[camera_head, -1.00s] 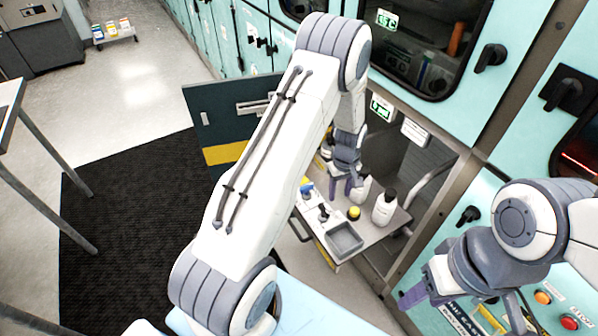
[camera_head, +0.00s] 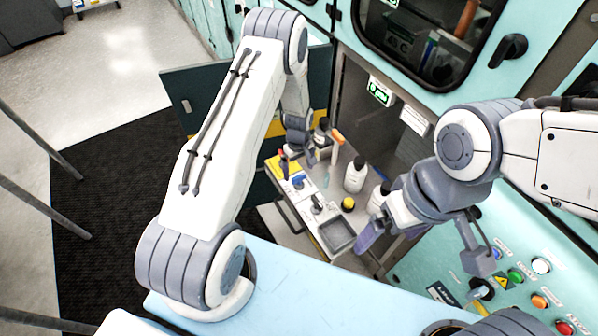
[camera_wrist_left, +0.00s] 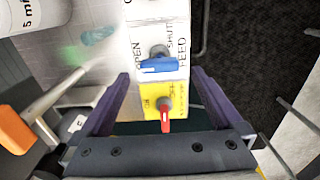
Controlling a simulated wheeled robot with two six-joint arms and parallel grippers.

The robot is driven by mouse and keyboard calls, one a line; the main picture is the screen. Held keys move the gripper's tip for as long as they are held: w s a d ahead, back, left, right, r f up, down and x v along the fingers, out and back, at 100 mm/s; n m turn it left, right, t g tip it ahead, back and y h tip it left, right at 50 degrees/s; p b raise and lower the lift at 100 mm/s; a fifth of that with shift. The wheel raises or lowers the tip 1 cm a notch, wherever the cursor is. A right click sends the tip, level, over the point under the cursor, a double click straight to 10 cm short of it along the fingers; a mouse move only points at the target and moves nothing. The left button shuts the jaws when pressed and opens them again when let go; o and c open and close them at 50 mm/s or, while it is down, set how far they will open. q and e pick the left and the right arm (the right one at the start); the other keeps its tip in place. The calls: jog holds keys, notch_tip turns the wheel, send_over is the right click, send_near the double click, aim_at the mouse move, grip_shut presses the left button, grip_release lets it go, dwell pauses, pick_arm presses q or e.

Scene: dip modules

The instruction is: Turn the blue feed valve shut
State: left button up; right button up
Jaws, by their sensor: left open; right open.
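The blue feed valve (camera_head: 298,181) stands on a white panel on the pull-out shelf. In the left wrist view its blue handle (camera_wrist_left: 160,65) lies crosswise, with a pale mark at its left end on the OPEN side; SHUT is printed to the right. My left gripper (camera_head: 297,160) is open and empty just above the valve panel. In the wrist view its purple fingers straddle the panel, with the blue handle beyond and between their tips, apparently untouched. A red valve (camera_wrist_left: 166,120) on a yellow plate sits nearer, between the fingers. My right gripper (camera_head: 376,245) is open and empty near the shelf's right edge.
White bottles (camera_head: 355,174) and a yellow-capped item (camera_head: 348,203) stand right of the valves. A grey tray (camera_head: 337,247) and a black-handled valve (camera_head: 316,204) are close by. An orange-handled tool (camera_wrist_left: 14,130) lies left in the wrist view. An open dark door (camera_head: 205,90) stands behind.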

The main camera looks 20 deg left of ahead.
aim_at(299, 176)
pick_arm(q)
jog(key=shift+f, duration=1.6)
jog(key=c, duration=1.4)
